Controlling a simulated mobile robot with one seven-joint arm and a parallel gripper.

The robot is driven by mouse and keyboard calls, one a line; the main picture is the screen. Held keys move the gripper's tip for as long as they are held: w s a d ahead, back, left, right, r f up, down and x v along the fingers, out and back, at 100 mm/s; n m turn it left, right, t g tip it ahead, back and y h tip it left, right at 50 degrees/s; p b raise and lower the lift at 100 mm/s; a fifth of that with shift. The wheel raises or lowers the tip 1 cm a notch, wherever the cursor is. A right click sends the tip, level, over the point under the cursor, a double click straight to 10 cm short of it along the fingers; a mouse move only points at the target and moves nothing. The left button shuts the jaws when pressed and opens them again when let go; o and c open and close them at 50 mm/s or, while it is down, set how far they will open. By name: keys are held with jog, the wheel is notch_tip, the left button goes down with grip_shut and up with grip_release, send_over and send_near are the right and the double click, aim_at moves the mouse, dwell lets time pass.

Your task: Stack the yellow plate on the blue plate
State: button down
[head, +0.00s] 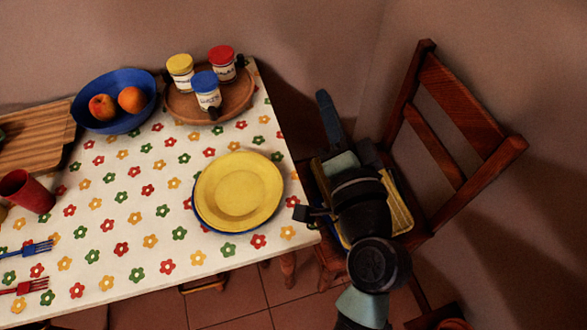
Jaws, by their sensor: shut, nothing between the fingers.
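The yellow plate (240,187) lies face up on the tablecloth near the table's right side. It rests on top of the blue plate (204,222), which shows only as a thin rim along its left and lower edge. The two plates look flat and nearly centred. My gripper (329,116) is right of the table, apart from both plates, and above the chair side.
A wooden chair (465,110) stands right of the table, close to my arm. A round wooden tray (180,112) with three jars and a blue bowl (118,126) with fruit are at the back. A red cup (28,192) and forks lie left. The cloth left of the plates is clear.

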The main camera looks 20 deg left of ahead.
jog(key=s+f+m+g+b, duration=0.1)
jog(key=s+f+m+b, duration=0.2)
jog(key=f, duration=0.7)
jog(key=s+f+m+b, duration=0.3)
jog(key=f, duration=0.8)
jog(key=shift+y, duration=0.4)
jog(key=x, duration=0.2)
jog(key=a+x, duration=0.1)
jog(key=x, duration=0.4)
jog(key=shift+s+a+f, duration=0.15)
jog(key=shift+s+a, duration=0.05)
jog(key=shift+a, duration=0.1)
jog(key=shift+s+a, duration=0.15)
jog(key=shift+s, duration=0.3)
jog(key=shift+s, duration=0.1)
jog(key=shift+s+a+f, duration=0.1)
jog(key=shift+s, duration=0.2)
jog(key=shift+s+a, duration=0.15)
jog(key=shift+s, duration=0.25)
jog(key=shift+w, duration=0.15)
